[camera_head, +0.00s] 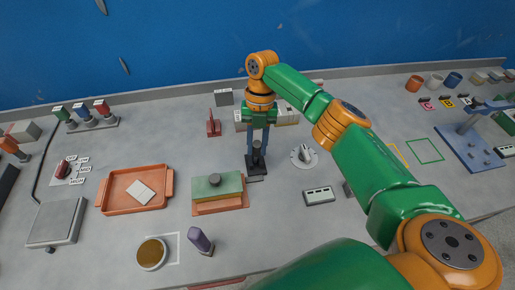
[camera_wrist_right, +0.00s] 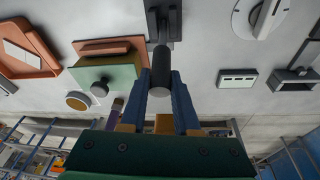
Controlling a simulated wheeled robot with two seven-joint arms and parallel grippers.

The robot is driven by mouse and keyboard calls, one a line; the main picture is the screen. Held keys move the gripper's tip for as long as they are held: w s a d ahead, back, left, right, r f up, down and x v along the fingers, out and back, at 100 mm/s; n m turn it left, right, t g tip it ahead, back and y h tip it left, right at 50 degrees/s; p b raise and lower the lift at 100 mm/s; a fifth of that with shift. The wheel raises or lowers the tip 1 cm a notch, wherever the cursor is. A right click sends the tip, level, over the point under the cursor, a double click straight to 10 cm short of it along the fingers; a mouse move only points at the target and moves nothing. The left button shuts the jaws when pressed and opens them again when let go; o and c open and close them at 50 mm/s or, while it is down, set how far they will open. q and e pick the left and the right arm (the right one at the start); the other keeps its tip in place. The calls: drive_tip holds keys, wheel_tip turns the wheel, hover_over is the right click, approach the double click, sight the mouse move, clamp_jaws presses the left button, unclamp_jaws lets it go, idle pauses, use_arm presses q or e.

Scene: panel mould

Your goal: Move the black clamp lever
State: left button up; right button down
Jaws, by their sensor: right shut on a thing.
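The black clamp lever (camera_head: 257,158) stands on a small dark base (camera_head: 256,169) near the middle of the worktop. Its rounded grip also shows in the right wrist view (camera_wrist_right: 160,72), between the two blue fingers. My right gripper (camera_head: 258,145) reaches down onto it from above and is shut on the lever's grip. In the wrist view the lever's dark base (camera_wrist_right: 163,20) is at the top of the picture. My left gripper is not in view.
A green block with a knob (camera_head: 216,187) sits close left of the clamp, and a white dial (camera_head: 304,156) close right. A red stand (camera_head: 214,127) is behind it. An orange tray (camera_head: 118,203) lies farther left. Bare worktop lies in front of the clamp.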

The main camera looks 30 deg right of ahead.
drive_tip(key=c, duration=0.7)
unclamp_jaws()
drive_tip(key=shift+s, duration=0.15)
drive_tip(key=shift+o, duration=0.2)
drive_tip(key=shift+r, duration=0.1)
drive_tip(key=b+v, duration=0.1)
drive_tip(key=v, duration=0.5)
drive_tip(key=shift+r+b, duration=0.15)
drive_tip(key=shift+b, duration=0.25)
drive_tip(key=shift+r, duration=0.3)
